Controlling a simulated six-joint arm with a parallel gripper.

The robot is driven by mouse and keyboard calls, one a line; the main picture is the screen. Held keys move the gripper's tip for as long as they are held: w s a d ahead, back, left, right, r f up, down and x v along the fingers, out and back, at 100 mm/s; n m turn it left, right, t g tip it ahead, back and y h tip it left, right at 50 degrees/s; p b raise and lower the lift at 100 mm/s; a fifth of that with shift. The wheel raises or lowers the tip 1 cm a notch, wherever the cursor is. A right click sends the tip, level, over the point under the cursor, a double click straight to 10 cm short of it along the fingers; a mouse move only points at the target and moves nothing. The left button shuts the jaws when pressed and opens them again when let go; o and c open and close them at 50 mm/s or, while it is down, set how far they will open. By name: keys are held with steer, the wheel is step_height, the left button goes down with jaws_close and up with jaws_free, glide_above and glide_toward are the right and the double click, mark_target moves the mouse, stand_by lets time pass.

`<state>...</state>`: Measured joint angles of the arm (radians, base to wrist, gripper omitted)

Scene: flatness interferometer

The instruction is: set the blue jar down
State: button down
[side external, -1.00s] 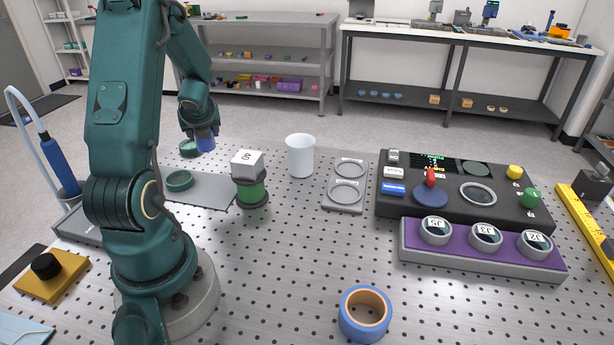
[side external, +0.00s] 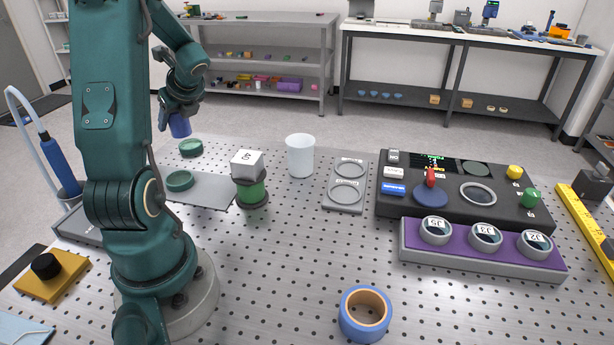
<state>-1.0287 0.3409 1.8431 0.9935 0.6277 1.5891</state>
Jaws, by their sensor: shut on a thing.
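The blue jar (side external: 180,126) is in my gripper (side external: 178,110), raised above the far left part of the perforated table (side external: 300,255). The jar looks nearly upright, and open space shows beneath it. My gripper is shut on its upper part; the fingertips are small and partly hidden. A green round dish (side external: 190,148) stands just below and to the right of the jar in the picture. A second green dish (side external: 180,180) sits nearer, on a grey plate (side external: 212,192).
A green spool with a grey block labelled 40 (side external: 247,163) and a white cup (side external: 300,156) stand right of the plate. A two-ring tray (side external: 345,185), a black control console (side external: 460,190) and blue tape (side external: 365,313) lie farther right. The table's middle is clear.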

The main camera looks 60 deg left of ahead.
steer(key=w+f+n+g, duration=0.1)
steer(key=w+f, duration=0.1)
steer(key=w, duration=0.1)
steer(key=w+d+f+n+g, duration=0.1)
steer(key=w+f, duration=0.1)
steer(key=w, duration=0.1)
steer(key=w+f+n+h, duration=0.1)
steer(key=w+f, duration=0.1)
steer(key=w, duration=0.1)
steer(key=shift+w+d+n+g, duration=0.25)
steer(key=shift+n+g, duration=0.05)
steer(key=shift+g, duration=0.1)
steer(key=shift+f, duration=2)
steer(key=shift+c, duration=1)
jaws_free()
steer(key=shift+f, duration=0.15)
